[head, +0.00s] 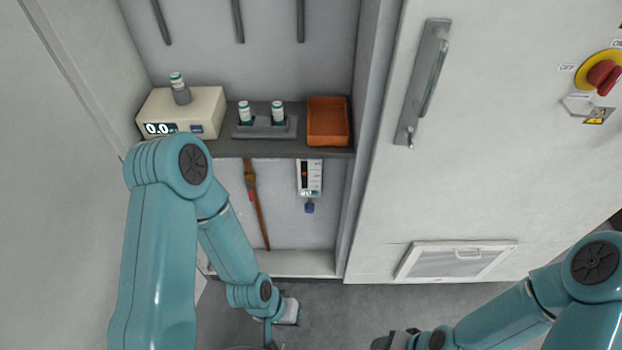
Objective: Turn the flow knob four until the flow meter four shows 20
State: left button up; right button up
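One flow meter (310,177) shows in the head view, a white upright panel on the cabinet's back wall below the shelf. Its scale is too small to read, and I cannot tell its number. A small blue knob (310,207) sits at its lower end, with nothing touching it. My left gripper (285,312) is low in front of the cabinet, below and left of the knob; its fingers are not clear. My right gripper (392,341) is at the bottom edge, right of and below the knob, partly cut off. Other flow meters are not visible.
A shelf (328,152) above the meter holds a cream instrument (208,103) reading about 0.0, a grey vial rack (264,131) and an orange tray (328,122). A handled white door (480,180) stands at right.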

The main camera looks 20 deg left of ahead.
dwell(0.9)
pick_arm(q)
jog(key=c, duration=0.3)
pick_arm(e)
jog(key=c, duration=0.3)
pick_arm(q)
jog(key=shift+c, duration=0.2)
